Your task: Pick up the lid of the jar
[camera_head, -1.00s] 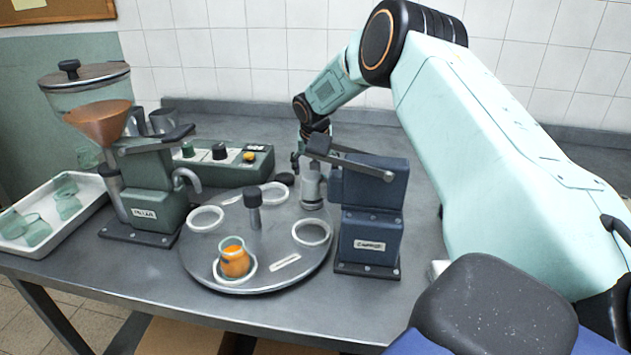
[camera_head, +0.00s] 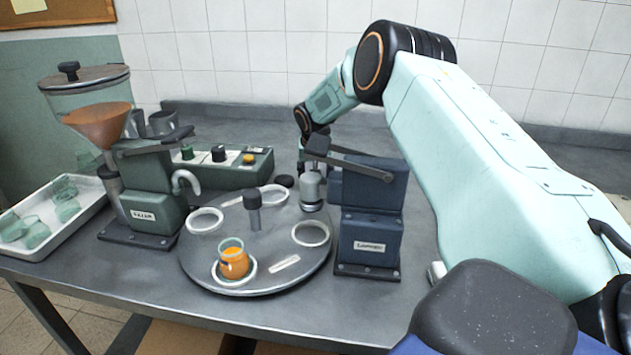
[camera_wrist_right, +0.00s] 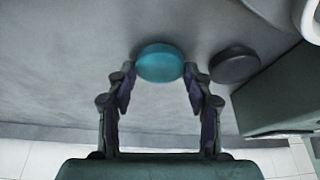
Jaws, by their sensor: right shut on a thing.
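A teal round lid (camera_wrist_right: 160,62) lies between the two fingertips of my right gripper (camera_wrist_right: 159,80) in the right wrist view, and the gripper is shut on it. Whether the lid still touches the table is not clear. In the head view my right gripper (camera_head: 302,165) is partly hidden behind the navy machine, and the teal lid cannot be made out there. A glass jar with orange contents (camera_head: 234,262) stands open-topped in a white ring at the front of the turntable (camera_head: 255,272). My left gripper is not in view.
A dark round lid (camera_wrist_right: 235,65) lies beside the teal one, close to a green control box (camera_head: 225,167). The navy machine (camera_head: 370,215) stands at the turntable's right. A green filling machine (camera_head: 150,190) and a white tray of glass jars (camera_head: 80,219) are at left.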

